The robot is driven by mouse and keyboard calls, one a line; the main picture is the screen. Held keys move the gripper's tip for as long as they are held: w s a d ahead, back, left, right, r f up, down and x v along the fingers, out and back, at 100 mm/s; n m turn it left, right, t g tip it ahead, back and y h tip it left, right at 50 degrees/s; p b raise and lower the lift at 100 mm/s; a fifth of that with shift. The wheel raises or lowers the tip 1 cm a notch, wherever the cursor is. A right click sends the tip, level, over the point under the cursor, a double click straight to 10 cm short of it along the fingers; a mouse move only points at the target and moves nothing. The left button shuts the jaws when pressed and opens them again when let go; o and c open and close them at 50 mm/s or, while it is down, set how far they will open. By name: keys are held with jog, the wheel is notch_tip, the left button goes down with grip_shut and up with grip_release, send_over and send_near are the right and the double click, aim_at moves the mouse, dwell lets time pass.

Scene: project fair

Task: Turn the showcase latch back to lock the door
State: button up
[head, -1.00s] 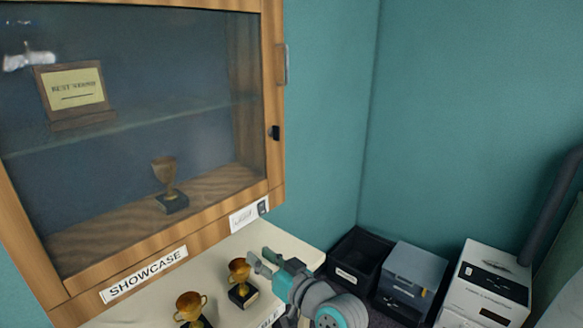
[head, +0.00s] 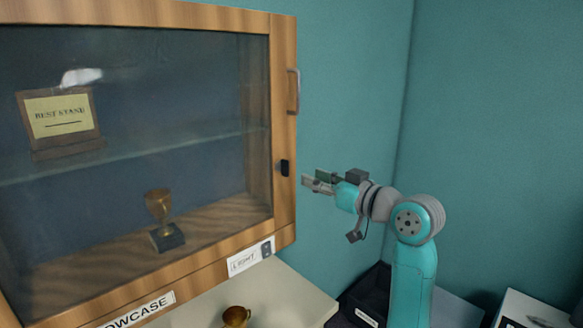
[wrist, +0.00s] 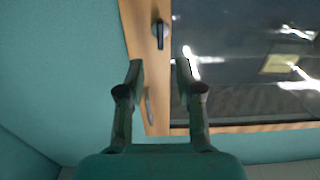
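The showcase (head: 150,291) has a wooden-framed glass door that looks shut. Its small black latch (head: 285,168) sits upright on the right side of the frame. In the wrist view the latch (wrist: 160,34) shows a round base and a bar in line with the frame. My gripper (head: 312,184) is just right of the latch, at nearly its height, and not touching it. In the wrist view my gripper (wrist: 160,70) has its two fingers apart with nothing between them. The latch shows beyond the gap between the fingertips.
A metal door handle (head: 293,91) sits above the latch on the frame. A gold trophy (head: 158,207) and a plaque (head: 60,113) stand behind the glass. Another trophy (head: 236,317) stands on the white table (head: 298,291). A black bin (head: 368,293) is below my arm.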

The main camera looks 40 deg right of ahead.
aim_at(288, 167)
jog(key=w, duration=0.9)
jog(key=shift+w+a, duration=0.2)
jog(key=shift+w, duration=0.05)
grip_shut()
